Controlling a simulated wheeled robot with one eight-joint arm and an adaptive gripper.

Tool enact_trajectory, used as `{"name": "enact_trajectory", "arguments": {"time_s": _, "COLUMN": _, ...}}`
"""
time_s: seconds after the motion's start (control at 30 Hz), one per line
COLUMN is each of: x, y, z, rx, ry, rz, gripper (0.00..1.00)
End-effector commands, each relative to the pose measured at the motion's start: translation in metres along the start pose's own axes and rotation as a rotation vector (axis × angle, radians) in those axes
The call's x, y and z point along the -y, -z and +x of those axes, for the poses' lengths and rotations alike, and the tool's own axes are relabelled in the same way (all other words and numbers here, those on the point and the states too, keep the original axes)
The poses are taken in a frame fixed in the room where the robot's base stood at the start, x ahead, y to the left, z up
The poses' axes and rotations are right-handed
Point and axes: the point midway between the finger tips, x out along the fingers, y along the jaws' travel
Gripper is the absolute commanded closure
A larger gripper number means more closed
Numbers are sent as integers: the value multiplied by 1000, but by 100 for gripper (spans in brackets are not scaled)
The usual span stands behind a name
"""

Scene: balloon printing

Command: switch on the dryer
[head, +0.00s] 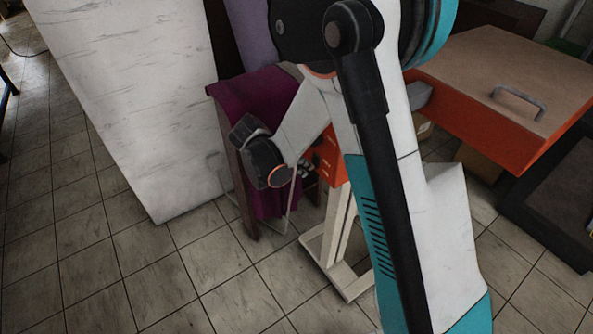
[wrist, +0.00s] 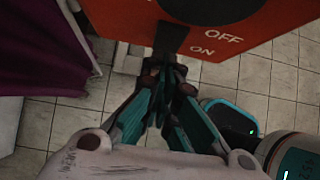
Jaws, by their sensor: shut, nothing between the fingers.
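In the wrist view, an orange-red panel (wrist: 115,20) fills the top, with white OFF and ON lettering at its lower right. A round black part (wrist: 208,7) is cut off by the top edge, and a dark bar (wrist: 172,38) hangs toward the panel's lower edge. My gripper (wrist: 171,76) is shut and empty, its fingertips at the dark bar's lower end; whether they touch it I cannot tell. In the head view, my gripper's dark fingers (head: 303,171) are beside the orange box (head: 330,165) on a white stand; my arm hides part of it.
A purple cloth (head: 262,110) drapes over a frame left of the box. A large white panel (head: 125,85) stands further left. An orange unit with a brown top and handle (head: 518,102) is at the right. Tiled floor (head: 110,265) is clear at the front left.

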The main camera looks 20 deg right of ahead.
Motion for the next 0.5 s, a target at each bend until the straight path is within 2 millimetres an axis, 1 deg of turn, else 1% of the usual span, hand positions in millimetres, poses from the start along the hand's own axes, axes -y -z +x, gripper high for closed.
{"name": "enact_trajectory", "arguments": {"time_s": 0.3, "x": 0, "y": -1, "z": 0, "rx": 0, "ry": 0, "rz": 0, "gripper": 100}}
{"name": "enact_trajectory", "arguments": {"time_s": 0.47, "x": 0, "y": -2, "z": 10, "rx": 0, "ry": 0, "rz": 0, "gripper": 100}}
{"name": "enact_trajectory", "arguments": {"time_s": 0.5, "x": 0, "y": -3, "z": 8, "rx": 0, "ry": -1, "rz": -1, "gripper": 100}}
